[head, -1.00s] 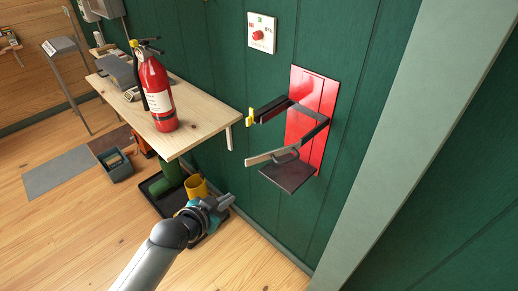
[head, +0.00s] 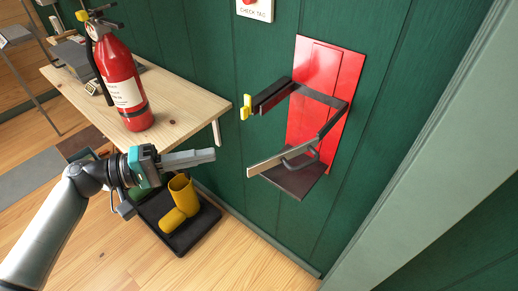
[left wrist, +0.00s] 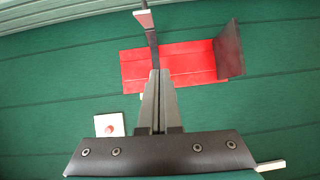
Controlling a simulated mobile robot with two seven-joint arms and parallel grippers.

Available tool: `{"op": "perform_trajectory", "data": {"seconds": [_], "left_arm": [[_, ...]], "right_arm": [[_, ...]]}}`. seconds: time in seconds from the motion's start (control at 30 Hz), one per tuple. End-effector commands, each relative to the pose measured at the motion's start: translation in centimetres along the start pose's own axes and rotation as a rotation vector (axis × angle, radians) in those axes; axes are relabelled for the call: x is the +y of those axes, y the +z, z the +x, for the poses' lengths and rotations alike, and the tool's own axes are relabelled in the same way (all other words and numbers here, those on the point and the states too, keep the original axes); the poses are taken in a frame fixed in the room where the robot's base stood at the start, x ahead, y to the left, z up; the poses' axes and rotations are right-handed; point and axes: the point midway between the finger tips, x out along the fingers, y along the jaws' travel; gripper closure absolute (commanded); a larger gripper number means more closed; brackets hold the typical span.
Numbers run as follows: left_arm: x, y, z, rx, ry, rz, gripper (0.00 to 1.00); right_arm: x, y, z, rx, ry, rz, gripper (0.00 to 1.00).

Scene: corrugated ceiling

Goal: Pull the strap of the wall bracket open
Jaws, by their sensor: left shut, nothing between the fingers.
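The wall bracket (head: 322,62) is a red plate on the green wall, with a dark shelf (head: 300,182) at its bottom. A dark arm with a yellow end piece (head: 246,107) juts out above.
A wooden table (head: 180,112) with a red fire extinguisher (head: 121,85) stands left of the bracket. Yellow boots (head: 181,192) stand in a black tray (head: 205,222) below my gripper. A pale green post (head: 430,130) rises on the right. The wall between table and bracket is clear.

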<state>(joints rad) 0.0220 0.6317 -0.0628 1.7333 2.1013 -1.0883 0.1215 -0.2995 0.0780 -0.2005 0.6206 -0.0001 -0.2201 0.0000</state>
Motion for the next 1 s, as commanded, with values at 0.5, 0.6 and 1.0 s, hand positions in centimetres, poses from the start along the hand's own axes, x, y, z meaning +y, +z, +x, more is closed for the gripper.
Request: {"op": "perform_trajectory", "data": {"seconds": [0.5,0.6,1.0], "left_arm": [[1.4,0.3,5.9,-0.020,0.044,-0.030,1.00],[1.6,0.4,8.1,-0.021,0.044,-0.029,1.00],[1.5,4.0,10.5,-0.018,0.039,-0.030,1.00]], "right_arm": [[-0.1,0.1,-0.3,-0.002,-0.001,0.001,0.50],[0.0,0.1,-0.5,-0.002,0.000,0.001,0.50],[0.2,0.1,-1.6,-0.003,0.002,0.000,0.50]]}}
